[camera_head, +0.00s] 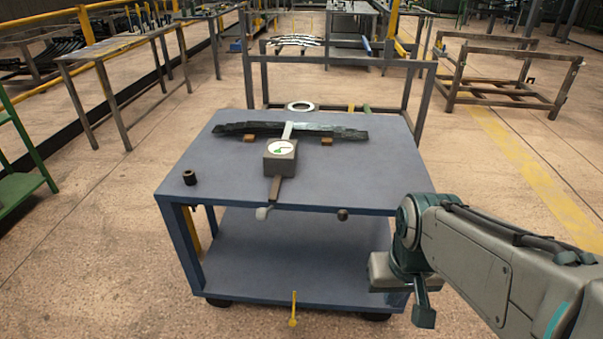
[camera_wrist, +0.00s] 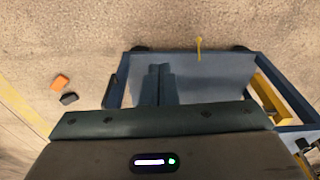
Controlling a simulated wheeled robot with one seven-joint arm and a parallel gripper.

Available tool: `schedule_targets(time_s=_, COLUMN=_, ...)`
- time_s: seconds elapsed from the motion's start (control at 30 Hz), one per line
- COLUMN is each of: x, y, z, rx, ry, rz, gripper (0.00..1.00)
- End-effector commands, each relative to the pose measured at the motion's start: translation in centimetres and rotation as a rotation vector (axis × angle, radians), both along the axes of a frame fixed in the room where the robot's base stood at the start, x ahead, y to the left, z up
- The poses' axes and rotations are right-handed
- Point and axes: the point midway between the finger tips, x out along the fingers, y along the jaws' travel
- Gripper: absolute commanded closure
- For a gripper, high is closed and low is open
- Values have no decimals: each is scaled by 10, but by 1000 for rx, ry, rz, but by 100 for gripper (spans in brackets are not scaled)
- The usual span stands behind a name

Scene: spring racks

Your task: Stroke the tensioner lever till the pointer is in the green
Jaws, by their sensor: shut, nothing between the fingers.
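The tensioner is a grey box (camera_head: 279,163) on the blue trolley top (camera_head: 330,175), with a round white dial (camera_head: 281,147) on it. The dial shows a green patch and a dark mark; where the pointer stands is too small to tell. The tensioner lever (camera_head: 275,188) sticks out toward the front edge and ends in a pale knob (camera_head: 262,213). A dark leaf spring (camera_head: 345,133) lies behind the box, with a pale strap (camera_head: 287,130) across it. My gripper (camera_head: 424,314) is shut and empty, low at the trolley's front right, well apart from the lever. In the wrist view my gripper (camera_wrist: 159,72) points down past the trolley.
A dark cylinder (camera_head: 190,177) stands at the top's left and a brown knob (camera_head: 342,214) sits at its front edge. A pale ring (camera_head: 300,106) lies behind. A yellow pin (camera_head: 293,310) shows at the lower shelf's front.

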Motion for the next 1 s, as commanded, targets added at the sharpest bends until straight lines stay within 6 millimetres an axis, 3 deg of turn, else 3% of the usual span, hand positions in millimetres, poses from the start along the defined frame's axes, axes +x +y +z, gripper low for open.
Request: schedule_targets(time_s=1.0, x=0, y=0, z=-103, rx=0, ry=1, rz=0, gripper=100)
